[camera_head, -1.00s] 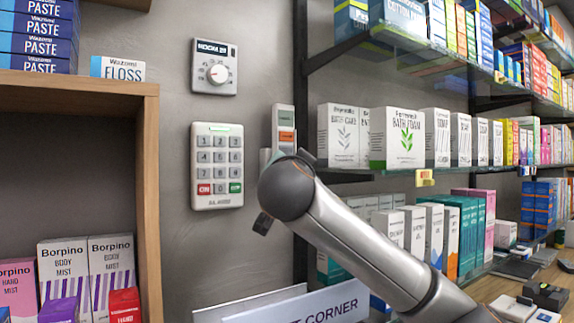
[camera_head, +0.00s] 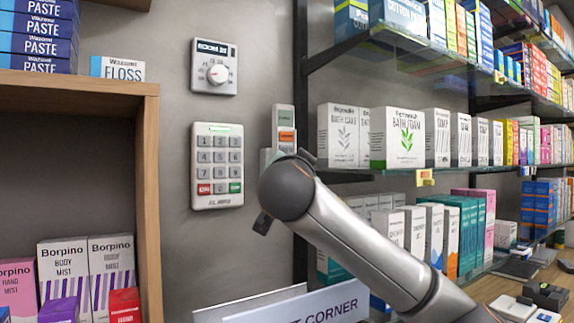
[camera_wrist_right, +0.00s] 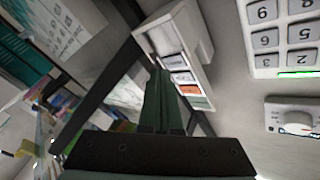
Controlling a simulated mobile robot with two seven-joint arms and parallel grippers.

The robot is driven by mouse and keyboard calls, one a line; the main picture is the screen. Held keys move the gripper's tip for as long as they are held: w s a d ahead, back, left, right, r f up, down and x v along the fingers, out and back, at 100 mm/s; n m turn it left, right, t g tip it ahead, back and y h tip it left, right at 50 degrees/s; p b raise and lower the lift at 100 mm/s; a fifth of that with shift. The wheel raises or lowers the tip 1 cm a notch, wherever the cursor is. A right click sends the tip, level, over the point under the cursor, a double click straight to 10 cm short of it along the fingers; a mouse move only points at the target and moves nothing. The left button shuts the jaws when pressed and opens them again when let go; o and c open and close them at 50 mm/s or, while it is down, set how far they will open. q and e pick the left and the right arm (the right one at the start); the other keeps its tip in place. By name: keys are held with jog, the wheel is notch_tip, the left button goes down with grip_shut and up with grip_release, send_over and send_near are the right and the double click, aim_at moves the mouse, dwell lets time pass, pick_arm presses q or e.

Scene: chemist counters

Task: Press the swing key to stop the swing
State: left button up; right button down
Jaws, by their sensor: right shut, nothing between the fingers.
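A slim pale handset (camera_head: 284,116) with a grey screen and an orange key stands against the wall beside the keypad; my right arm hides its lower part. In the right wrist view the handset (camera_wrist_right: 207,85) appears turned, with an orange key (camera_wrist_right: 196,102) and several pale keys (camera_wrist_right: 181,77) in a row. Their labels are too small to read, so I cannot tell which is the swing key. My right gripper (camera_wrist_right: 162,74) is shut and empty, its fingertips close beside the pale keys. I cannot tell whether they touch. My left gripper is not in view.
A numbered wall keypad (camera_head: 217,165) with a lit green bar is left of the handset. A dial thermostat (camera_head: 214,68) hangs above it. A glass shelf with bath boxes (camera_head: 397,138) is close on the right. A wooden cabinet (camera_head: 148,200) stands on the left.

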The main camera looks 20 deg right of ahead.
jog(key=shift+w, duration=0.15)
jog(key=shift+w+a, duration=0.1)
jog(key=shift+w, duration=0.2)
jog(key=shift+w, duration=0.5)
dwell(1.0)
dwell(0.5)
jog(key=shift+s+b, duration=0.7)
jog(key=shift+s, duration=0.2)
